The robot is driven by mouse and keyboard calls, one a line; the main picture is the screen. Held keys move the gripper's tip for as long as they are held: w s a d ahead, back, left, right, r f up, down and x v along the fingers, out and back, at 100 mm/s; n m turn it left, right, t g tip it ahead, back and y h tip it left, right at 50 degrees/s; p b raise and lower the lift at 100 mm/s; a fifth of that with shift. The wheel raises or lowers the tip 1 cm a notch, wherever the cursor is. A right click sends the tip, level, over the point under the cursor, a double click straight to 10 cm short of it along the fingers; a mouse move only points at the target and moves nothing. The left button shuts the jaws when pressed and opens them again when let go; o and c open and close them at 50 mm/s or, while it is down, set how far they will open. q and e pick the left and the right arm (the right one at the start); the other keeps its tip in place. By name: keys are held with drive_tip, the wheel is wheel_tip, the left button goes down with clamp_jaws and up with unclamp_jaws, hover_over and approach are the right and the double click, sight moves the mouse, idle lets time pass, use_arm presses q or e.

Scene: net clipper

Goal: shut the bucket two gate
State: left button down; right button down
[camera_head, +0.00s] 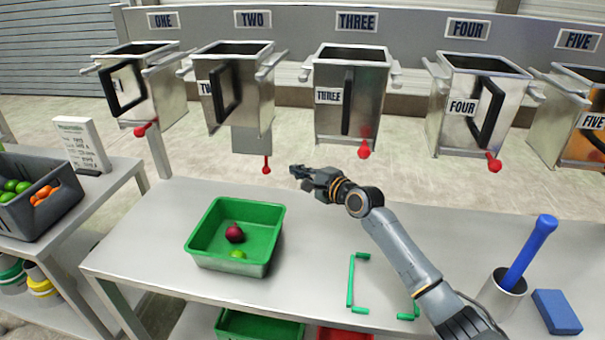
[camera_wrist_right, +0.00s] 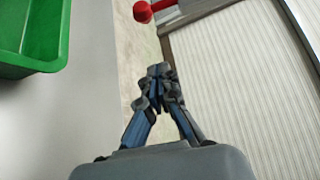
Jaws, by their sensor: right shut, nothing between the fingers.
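Bucket two (camera_head: 262,93) is a metal bucket under the sign TWO (camera_head: 253,19), with a black handle frame (camera_head: 222,95) on its front. A grey plate, its gate (camera_head: 251,140), hangs down below it, and a red knob on a rod (camera_head: 266,169) hangs lower still. My right gripper (camera_head: 297,171) is shut and empty, just right of that red knob and apart from it. In the right wrist view the shut fingers (camera_wrist_right: 158,72) show with a red knob (camera_wrist_right: 143,12) beyond them. My left gripper is not in view.
Buckets one (camera_head: 155,90), three (camera_head: 368,100) and four (camera_head: 470,85) stand alongside, with red knobs close under them. A green tray (camera_head: 200,245) with a dark red and a green item sits on the table (camera_head: 150,235). A blue-handled tool (camera_head: 530,252) stands at right.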

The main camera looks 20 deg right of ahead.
drive_tip(key=w+a, duration=0.1)
drive_tip(key=w+a+p, duration=0.1)
drive_tip(key=a, duration=0.1)
drive_tip(key=w+a+p, duration=0.1)
drive_tip(key=a, duration=0.1)
drive_tip(key=shift+f, duration=0.1)
drive_tip(key=shift+d, duration=0.1)
idle(0.4)
